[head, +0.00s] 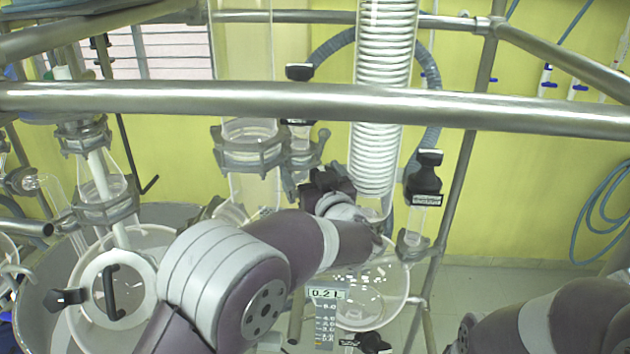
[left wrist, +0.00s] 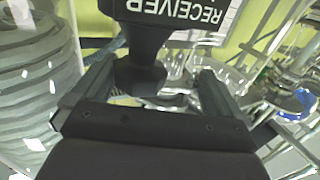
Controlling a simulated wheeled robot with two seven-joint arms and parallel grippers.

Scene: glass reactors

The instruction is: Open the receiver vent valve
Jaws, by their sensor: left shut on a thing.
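A black valve handle (left wrist: 150,25) fills the top middle of the left wrist view. Its plate shows the word RECEIVER upside down; the rest of the label is cut off. My left gripper (left wrist: 150,82) is shut on the handle's narrow part, with one finger on each side of it. In the head view my left gripper (head: 328,187) is at the middle, just left of the coiled glass condenser. There, the arm and gripper mostly hide the handle, and I cannot tell how far it is turned. My right gripper is out of view.
The coiled condenser (head: 376,160) stands close to the gripper. Another labelled black-handled valve (head: 428,175) is to its right. A steel rail (head: 470,108) crosses in front. A round receiver flask (head: 385,290) with a 0.2L readout (head: 326,293) is below. A vessel (head: 60,285) stands lower left.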

